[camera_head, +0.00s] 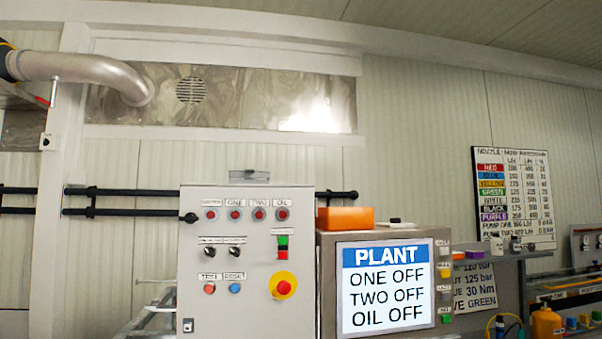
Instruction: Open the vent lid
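A round slatted vent (192,89) sits high on the wall in a shiny metal panel (245,98). A thick silver duct (80,70) meets the same panel to its left. I see no part clearly recognisable as a vent lid, and cannot tell whether the round vent has one. Neither of my grippers is in view.
A grey control cabinet (248,250) with lamps and a red emergency button (283,285) stands ahead. Beside it is a screen (385,287) reading PLANT, ONE OFF, TWO OFF, OIL OFF. An orange box (346,218) lies on its housing. Black pipes (120,191) run along the wall.

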